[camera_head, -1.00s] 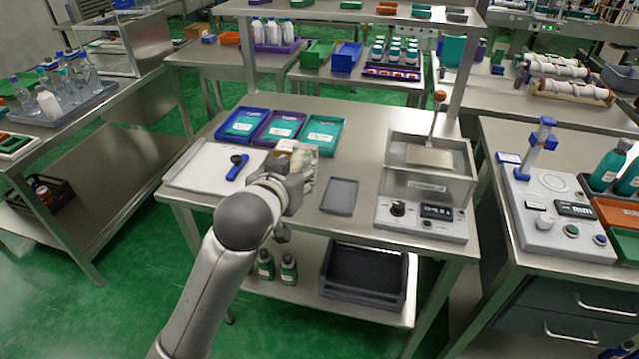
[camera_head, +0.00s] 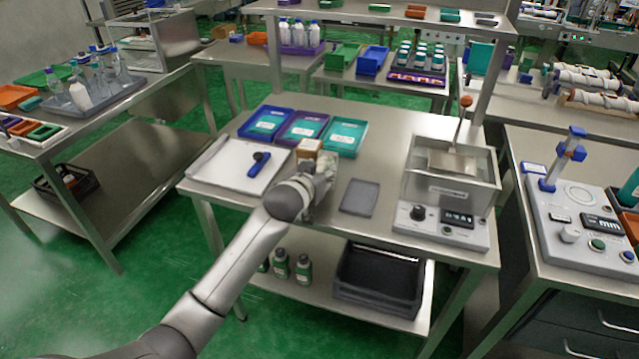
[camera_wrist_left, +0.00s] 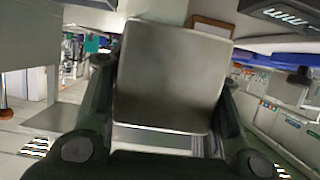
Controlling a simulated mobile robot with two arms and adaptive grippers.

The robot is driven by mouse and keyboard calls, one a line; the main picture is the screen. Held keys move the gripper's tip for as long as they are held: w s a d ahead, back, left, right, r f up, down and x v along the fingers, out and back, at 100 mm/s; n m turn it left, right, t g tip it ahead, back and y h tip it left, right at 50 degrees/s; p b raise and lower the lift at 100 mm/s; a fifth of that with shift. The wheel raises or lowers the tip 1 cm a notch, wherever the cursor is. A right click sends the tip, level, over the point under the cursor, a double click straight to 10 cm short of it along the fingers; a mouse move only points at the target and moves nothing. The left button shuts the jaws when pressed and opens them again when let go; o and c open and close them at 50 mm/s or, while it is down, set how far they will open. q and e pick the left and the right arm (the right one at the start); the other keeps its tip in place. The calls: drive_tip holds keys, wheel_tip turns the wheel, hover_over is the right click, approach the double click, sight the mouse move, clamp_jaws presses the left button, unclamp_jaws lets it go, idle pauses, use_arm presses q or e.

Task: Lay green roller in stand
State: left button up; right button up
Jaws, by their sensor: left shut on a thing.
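My left gripper (camera_head: 318,178) is over the front part of the middle steel table, just in front of a small brown-topped box (camera_head: 309,148). In the left wrist view its two dark fingers are shut on a pale grey block-like thing (camera_wrist_left: 170,75), whose flat face fills the space between them. I cannot tell what this thing is. In the head view the gripper mostly hides it. I cannot make out a green roller or its stand in either view. My right gripper is not in view.
Blue, purple and teal trays (camera_head: 343,136) stand behind. A grey pad (camera_head: 360,197) and a steel machine (camera_head: 445,190) are to the right. White rollers (camera_head: 587,78) lie at the back right.

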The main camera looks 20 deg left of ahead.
use_arm(q)
drive_tip(key=shift+w+a+f, duration=0.1)
drive_tip(key=shift+w+f, duration=0.2)
drive_tip(key=shift+w, duration=0.05)
drive_tip(key=shift+f, duration=1.6)
drive_tip(key=shift+f, duration=0.1)
drive_tip(key=o, duration=0.8)
drive_tip(key=shift+f, duration=0.15)
drive_tip(key=o, duration=0.5)
